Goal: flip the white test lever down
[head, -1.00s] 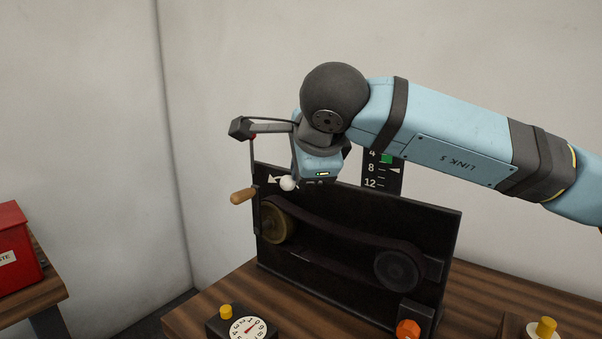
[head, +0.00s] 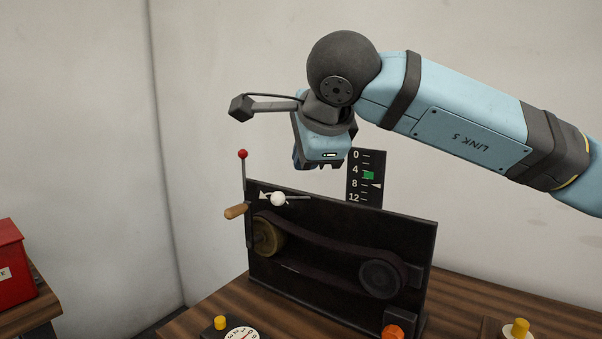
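The white test lever (head: 278,199) shows as a white ball knob with a thin rod running to the right, near the upper left of the black dynamo board. The rod looks roughly level. A white arrow mark (head: 264,195) sits just left of the knob. My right gripper (head: 320,165) hangs above the board, up and to the right of the knob and apart from it. Its fingers are mostly hidden behind its blue body, so I cannot tell their opening. My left gripper is not in view.
The black board (head: 335,275) carries a belt on two pulleys, a wooden crank handle (head: 236,212) and a red-tipped rod (head: 243,154). A scale with a green marker (head: 369,175) stands behind. A dial (head: 240,334) and orange knob (head: 393,332) sit in front.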

